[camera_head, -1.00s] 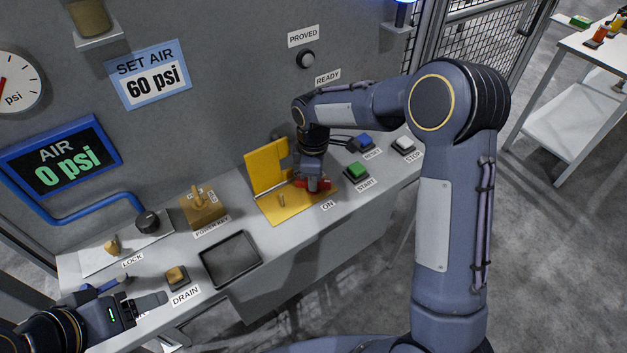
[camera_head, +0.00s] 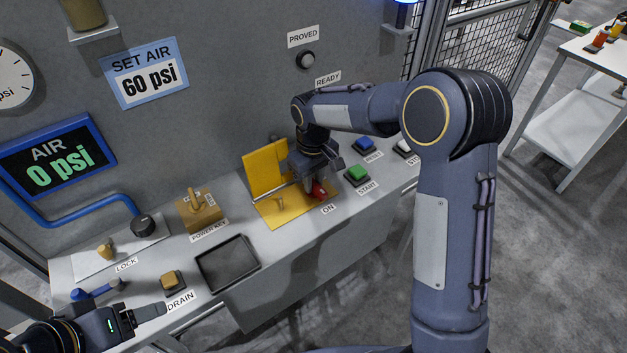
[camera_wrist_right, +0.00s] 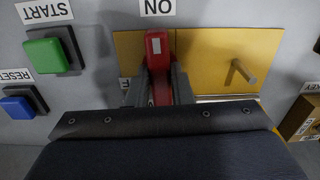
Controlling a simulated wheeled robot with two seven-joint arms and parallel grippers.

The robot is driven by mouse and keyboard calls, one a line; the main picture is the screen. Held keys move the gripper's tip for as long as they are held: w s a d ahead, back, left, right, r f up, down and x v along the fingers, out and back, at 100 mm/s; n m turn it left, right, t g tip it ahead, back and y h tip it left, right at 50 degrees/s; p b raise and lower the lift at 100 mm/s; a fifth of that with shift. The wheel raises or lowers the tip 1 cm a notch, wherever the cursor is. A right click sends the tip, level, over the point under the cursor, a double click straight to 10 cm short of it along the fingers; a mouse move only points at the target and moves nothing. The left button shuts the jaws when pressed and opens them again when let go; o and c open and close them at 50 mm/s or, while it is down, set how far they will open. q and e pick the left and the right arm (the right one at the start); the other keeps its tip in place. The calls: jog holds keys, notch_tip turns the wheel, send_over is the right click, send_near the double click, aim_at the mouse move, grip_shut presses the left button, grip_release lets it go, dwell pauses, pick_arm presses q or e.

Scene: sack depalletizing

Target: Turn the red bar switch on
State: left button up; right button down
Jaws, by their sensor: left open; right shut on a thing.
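The red bar switch (camera_head: 319,189) sits on a yellow plate (camera_head: 270,211) on the console; it also shows in the wrist view (camera_wrist_right: 156,48). Its visible end points at the ON label (camera_head: 328,209). My right gripper (camera_head: 316,181) is shut on the bar, with a finger on each side in the wrist view (camera_wrist_right: 158,85). The fingers and palm hide the bar's rear part and most of another label. My left gripper (camera_head: 150,311) is open and empty near the console's front left corner, below the DRAIN button (camera_head: 172,281).
A raised yellow cover (camera_head: 265,167) and a small peg (camera_head: 281,203) are left of the switch. The green START button (camera_head: 357,173) and blue RESET button (camera_head: 364,145) are close on the right. A black tray (camera_head: 228,263) lies left. The air display (camera_head: 55,160) reads 0 psi.

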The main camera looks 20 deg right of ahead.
aim_at(314, 183)
jog(key=shift+w+r+m, duration=0.1)
jog(key=shift+m, duration=0.3)
jog(key=c, duration=1.3)
grip_release()
notch_tip(314, 183, up, 8)
jog(key=shift+f+b, duration=0.15)
jog(key=shift+b, duration=0.25)
